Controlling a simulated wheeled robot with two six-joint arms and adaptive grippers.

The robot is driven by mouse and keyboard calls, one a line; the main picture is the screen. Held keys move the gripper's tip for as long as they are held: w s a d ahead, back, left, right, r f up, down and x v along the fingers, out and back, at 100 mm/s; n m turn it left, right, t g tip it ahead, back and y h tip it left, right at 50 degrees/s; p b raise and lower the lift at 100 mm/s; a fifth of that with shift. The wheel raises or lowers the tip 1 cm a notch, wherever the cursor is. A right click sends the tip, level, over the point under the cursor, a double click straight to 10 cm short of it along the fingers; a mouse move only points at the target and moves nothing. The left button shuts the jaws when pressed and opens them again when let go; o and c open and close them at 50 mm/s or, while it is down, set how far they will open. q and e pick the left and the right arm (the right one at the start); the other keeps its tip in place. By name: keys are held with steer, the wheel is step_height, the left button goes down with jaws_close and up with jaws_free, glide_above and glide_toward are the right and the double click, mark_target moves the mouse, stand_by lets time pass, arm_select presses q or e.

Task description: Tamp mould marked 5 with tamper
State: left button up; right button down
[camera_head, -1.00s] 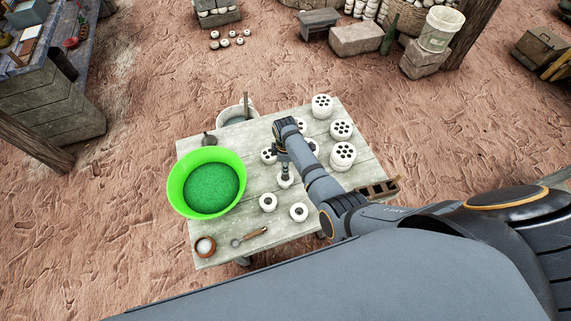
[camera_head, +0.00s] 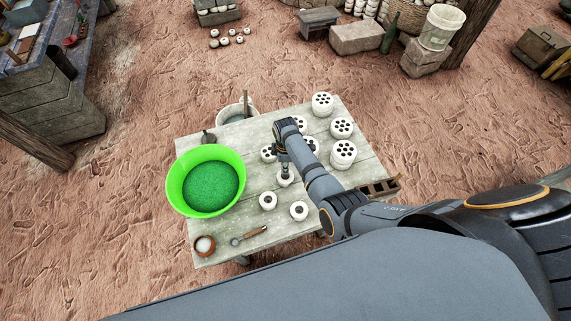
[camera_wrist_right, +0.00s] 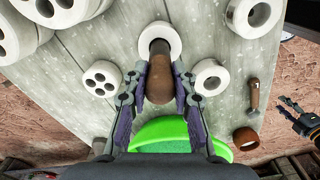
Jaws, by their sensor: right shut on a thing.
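My right gripper (camera_wrist_right: 155,88) is shut on the brown wooden handle of the tamper (camera_wrist_right: 160,83). The tamper's end is over or inside the opening of a white round mould (camera_wrist_right: 170,33); I cannot tell how deep. In the head view this mould (camera_head: 284,182) stands on the table under my right gripper (camera_head: 284,165). Other single-hole white moulds stand near it, one at front (camera_head: 268,201) and one to its right (camera_head: 299,210). My left gripper (camera_wrist_right: 283,111) shows at the right edge of the wrist view, apparently open and empty.
The wooden table (camera_head: 215,238) also holds a green basin (camera_head: 209,187) of green material, a small brown bowl (camera_head: 204,245) and a wooden-handled tool (camera_head: 248,236). White pieces with several holes (camera_head: 343,153) stand at right. A bucket (camera_head: 234,113) stands behind the table.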

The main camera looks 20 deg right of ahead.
steer(key=shift+s+f, duration=0.1)
steer(key=shift+f, duration=0.35)
stand_by(0.6)
step_height(320, 180, up, 3)
steer(key=p, duration=0.3)
steer(key=shift+r, duration=2.8)
steer(key=shift+d, duration=0.1)
